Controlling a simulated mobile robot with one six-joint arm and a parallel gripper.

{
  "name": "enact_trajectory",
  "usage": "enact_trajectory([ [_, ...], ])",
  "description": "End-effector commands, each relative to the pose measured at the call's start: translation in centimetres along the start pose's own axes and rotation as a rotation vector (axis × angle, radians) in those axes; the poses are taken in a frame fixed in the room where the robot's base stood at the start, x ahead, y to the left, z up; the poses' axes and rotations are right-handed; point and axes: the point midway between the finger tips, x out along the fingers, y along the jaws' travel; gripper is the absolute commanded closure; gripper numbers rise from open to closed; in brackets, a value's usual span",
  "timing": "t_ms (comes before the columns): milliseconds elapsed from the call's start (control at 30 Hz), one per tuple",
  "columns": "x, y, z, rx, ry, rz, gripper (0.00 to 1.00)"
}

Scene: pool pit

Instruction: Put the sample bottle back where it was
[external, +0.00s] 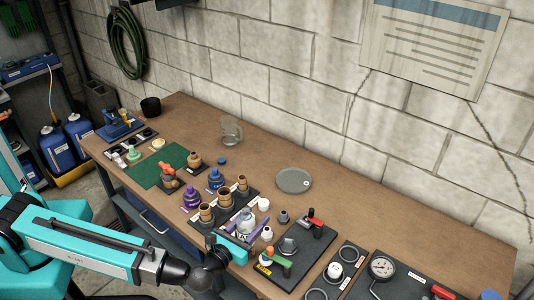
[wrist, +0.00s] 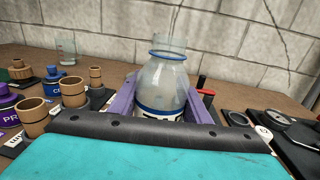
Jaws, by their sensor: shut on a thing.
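The sample bottle (wrist: 163,83) is clear with a blue ring at the neck and a blue-edged label partly hidden low down. It stands upright between the purple fingers of my gripper (wrist: 160,103), which is shut on its body. In the external view the bottle (external: 245,220) shows at the bench's front, right of the wooden cups, with my gripper (external: 240,229) around it. Its base is hidden, so I cannot tell whether it touches the surface below.
Several wooden cups (external: 223,195) on dark bases stand just left of the bottle. Purple (external: 192,197) and blue bottles (external: 216,178) stand farther left. A panel with a red lever (external: 314,220) lies right. A round grey dish (external: 294,180) sits behind, with bare bench around it.

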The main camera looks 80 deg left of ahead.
Motion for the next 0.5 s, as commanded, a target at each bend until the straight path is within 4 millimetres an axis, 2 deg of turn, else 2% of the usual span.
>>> enact_trajectory([
  [267,3.2,0.3,-0.2,-0.004,0.003,-0.042,0.83],
  [500,7.5,1.1,-0.2,-0.008,0.005,-0.087,0.83],
])
